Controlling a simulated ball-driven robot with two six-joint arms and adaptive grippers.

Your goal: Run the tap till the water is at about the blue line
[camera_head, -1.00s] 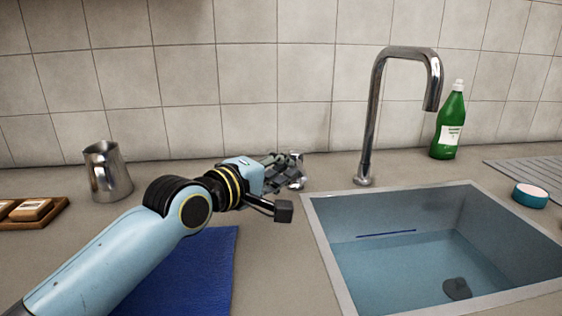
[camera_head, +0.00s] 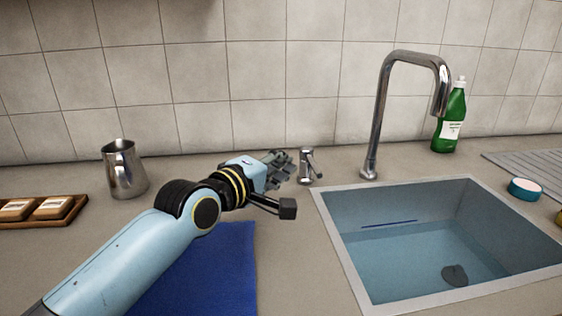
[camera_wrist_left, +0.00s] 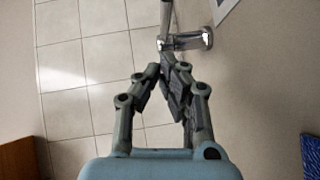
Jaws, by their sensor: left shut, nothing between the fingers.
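The tall chrome tap spout (camera_head: 382,105) arches over the sink; no stream shows below its mouth. The metal sink (camera_head: 335,230) holds clear bluish water (camera_head: 410,250). A short blue line (camera_head: 388,224) marks its back wall, and the water's edge looks close to it, slightly below. A small chrome tap handle (camera_head: 307,166) with a lever stands left of the spout. My left gripper (camera_head: 286,167) is shut and empty just left of the handle, seemingly apart from it. In the left wrist view the handle (camera_wrist_left: 186,41) shows beyond the fingertips (camera_wrist_left: 165,72). My right gripper is not in view.
A metal jug (camera_head: 124,168) and a wooden tray (camera_head: 72,210) with two small blocks stand at left. A blue mat (camera_head: 225,270) lies under my arm. A green bottle (camera_head: 449,125), a teal round tin (camera_head: 525,189) and a ribbed drainer (camera_head: 530,166) are at right.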

